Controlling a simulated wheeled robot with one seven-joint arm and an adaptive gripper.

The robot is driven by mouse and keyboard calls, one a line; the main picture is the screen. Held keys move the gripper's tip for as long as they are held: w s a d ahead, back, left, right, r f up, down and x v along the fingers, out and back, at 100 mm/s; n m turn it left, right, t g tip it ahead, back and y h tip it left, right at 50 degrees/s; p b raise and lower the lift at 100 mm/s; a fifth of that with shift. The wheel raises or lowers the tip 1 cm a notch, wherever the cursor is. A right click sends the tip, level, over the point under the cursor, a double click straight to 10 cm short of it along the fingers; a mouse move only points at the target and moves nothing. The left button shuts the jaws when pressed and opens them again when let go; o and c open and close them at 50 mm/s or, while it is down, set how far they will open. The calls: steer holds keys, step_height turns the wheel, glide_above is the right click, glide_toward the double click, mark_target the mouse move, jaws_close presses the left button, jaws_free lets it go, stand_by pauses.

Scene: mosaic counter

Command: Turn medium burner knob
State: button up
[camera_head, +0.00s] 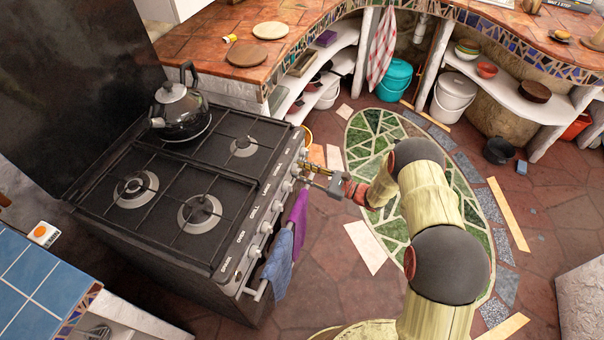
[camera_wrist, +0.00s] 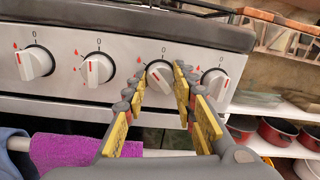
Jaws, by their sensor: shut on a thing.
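The stove (camera_head: 150,245) has a row of white knobs along its front panel, with small printed labels that I cannot read surely. In the wrist view, the third knob from the left (camera_wrist: 159,77) sits between my gripper's yellow-padded fingers (camera_wrist: 161,85). My gripper (camera_head: 308,174) is shut on this knob from the front. Its red mark is partly visible and its pointer looks tilted. The neighbouring knobs, the second from the left (camera_wrist: 97,69) and the rightmost (camera_wrist: 215,83), stand free on either side. In the head view the fingers partly hide the held knob.
A purple towel (camera_head: 299,218) and a blue towel (camera_head: 277,262) hang on the oven rail below the knobs. Pots (camera_wrist: 281,132) stand on a shelf to the right. Open floor lies before the stove.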

steer(key=shift+f+n+b, duration=0.1)
steer(key=shift+n+b, duration=0.4)
steer(key=shift+n, duration=1.1)
steer(key=o, duration=1.2)
steer(key=shift+c, duration=0.2)
steer(key=v, duration=1.2)
steer(key=shift+c, duration=1)
jaws_close()
